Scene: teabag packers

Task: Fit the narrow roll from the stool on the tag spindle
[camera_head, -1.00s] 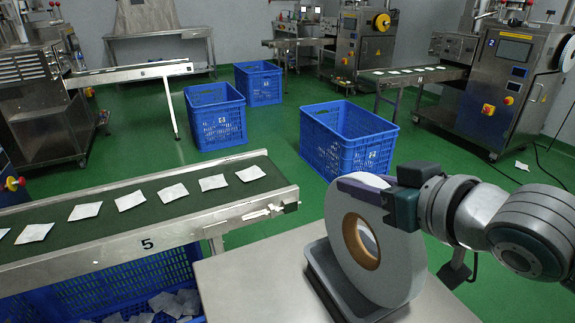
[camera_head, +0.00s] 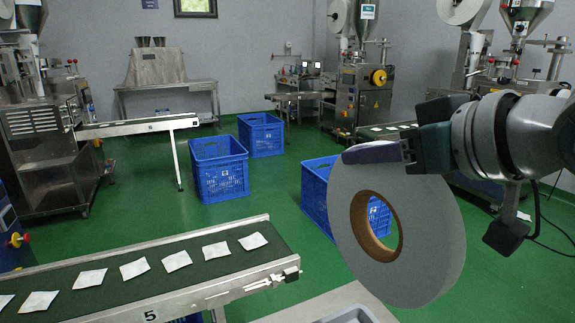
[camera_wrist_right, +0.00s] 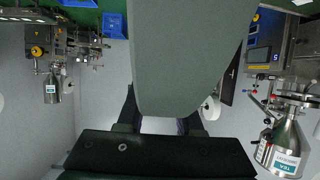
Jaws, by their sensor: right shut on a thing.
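The narrow roll (camera_head: 440,240) is a wide white-grey ring with a brown cardboard core, upright on edge in the camera_head view. My right gripper (camera_head: 380,153) is shut on its upper rim and holds it in the air above the steel stool top (camera_head: 305,308). A grey tray (camera_head: 350,315) on that top is partly cut off by the picture's edge. In the right wrist view the roll (camera_wrist_right: 190,60) fills the upper middle, between the fingers. I cannot tell which fitting is the tag spindle. My left gripper is not in view.
A conveyor (camera_head: 150,280) carrying white teabags runs along the lower left. Blue crates (camera_head: 218,168) stand on the green floor, one (camera_head: 316,190) partly behind the roll. Packing machines (camera_head: 364,95) stand at the back and right. Green floor is free between the conveyor and crates.

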